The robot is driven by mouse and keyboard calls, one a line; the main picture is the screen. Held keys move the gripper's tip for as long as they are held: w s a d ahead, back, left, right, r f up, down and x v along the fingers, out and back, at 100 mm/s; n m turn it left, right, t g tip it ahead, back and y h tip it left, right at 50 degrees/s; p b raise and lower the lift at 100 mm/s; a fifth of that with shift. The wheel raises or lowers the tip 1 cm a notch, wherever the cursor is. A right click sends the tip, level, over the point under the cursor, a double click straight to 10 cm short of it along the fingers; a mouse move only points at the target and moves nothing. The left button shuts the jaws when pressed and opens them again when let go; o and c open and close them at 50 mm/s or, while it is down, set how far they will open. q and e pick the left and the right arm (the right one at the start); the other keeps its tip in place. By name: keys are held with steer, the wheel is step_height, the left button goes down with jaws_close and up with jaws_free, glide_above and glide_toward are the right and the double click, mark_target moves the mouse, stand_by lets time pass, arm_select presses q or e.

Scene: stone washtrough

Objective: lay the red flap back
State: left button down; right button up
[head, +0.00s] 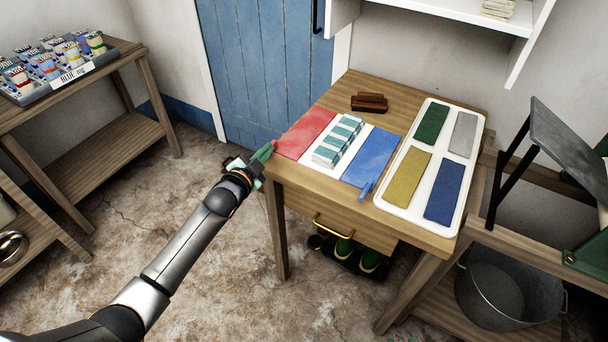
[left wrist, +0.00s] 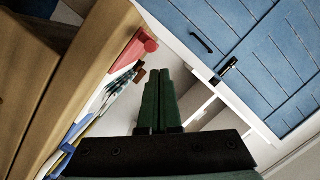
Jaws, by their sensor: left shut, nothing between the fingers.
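The red flap (head: 303,132) lies flat and open on the wooden table, at the left of a white middle panel (head: 315,167) that bears a row of teal-and-white packets (head: 338,140). A blue flap (head: 371,158) with a small blue tab lies open on the other side. In the left wrist view, the red flap (left wrist: 128,54) shows a red tab (left wrist: 150,45) at its outer edge. My left gripper (head: 266,151) has green fingers, shut and empty, just off the table's left edge beside the red flap. The fingers also show in the wrist view (left wrist: 160,80). My right gripper is out of view.
A white tray (head: 384,200) with green, grey, yellow and blue pieces lies on the table's right. Brown blocks (head: 369,103) lie behind the packets. A blue door (head: 255,60) is behind; a shelf with tubes (head: 75,68) stands left. The floor left of the table is clear.

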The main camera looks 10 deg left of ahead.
arm_select(q)
steer(key=shift+w+a+f+n, duration=0.1)
steer(key=shift+a+f+n, duration=0.2)
steer(key=shift+n, duration=0.1)
steer(key=shift+w+a+f, duration=0.1)
steer(key=shift+a+f, duration=0.05)
steer(key=shift+f, duration=0.15)
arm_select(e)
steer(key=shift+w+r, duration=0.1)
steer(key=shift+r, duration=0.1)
arm_select(q)
steer(key=shift+a, duration=0.1)
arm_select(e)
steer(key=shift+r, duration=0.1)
